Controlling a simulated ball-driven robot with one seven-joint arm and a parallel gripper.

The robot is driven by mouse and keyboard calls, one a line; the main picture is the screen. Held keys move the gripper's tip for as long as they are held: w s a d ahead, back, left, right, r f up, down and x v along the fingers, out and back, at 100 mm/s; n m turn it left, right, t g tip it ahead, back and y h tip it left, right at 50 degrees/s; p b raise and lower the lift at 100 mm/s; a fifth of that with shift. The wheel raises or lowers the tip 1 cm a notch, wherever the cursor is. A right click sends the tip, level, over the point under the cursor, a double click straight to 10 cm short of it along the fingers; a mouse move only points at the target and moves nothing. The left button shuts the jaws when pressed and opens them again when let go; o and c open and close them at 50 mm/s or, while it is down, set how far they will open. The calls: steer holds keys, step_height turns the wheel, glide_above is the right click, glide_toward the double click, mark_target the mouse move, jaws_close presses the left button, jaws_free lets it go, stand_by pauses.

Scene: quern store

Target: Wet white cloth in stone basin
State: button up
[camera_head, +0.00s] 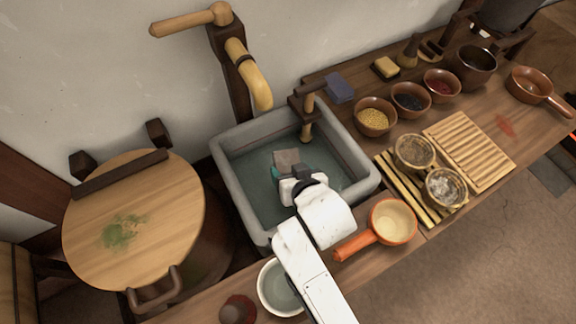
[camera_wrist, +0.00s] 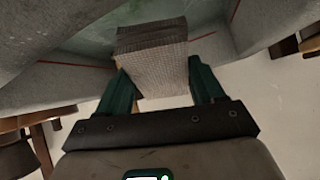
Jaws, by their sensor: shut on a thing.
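A folded, grey-looking woven cloth (camera_head: 286,160) is over the water inside the grey stone basin (camera_head: 229,188). My gripper (camera_head: 290,171) reaches into the basin from the front and is shut on the cloth. In the wrist view the cloth (camera_wrist: 152,55) sits between the two green fingers of my gripper (camera_wrist: 163,82), its folded layers pointing away. Green-tinted water (camera_wrist: 95,38) shows beyond it. I cannot tell whether the cloth touches the water. My arm hides the front part of the basin.
A wooden spout (camera_head: 250,75) and a tap (camera_head: 306,118) stand at the basin's back. A round lidded barrel (camera_head: 155,200) with a green stain is at left. An orange pan (camera_head: 394,221), a white bowl (camera_head: 270,285) and a slatted board (camera_head: 470,150) lie around the basin's right and front.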

steer(key=shift+r+p, duration=4.1)
steer(key=shift+r, duration=0.35)
step_height(320, 180, up, 4)
steer(key=p, duration=0.4)
steer(key=shift+s+f, duration=0.1)
steer(key=shift+s, duration=0.05)
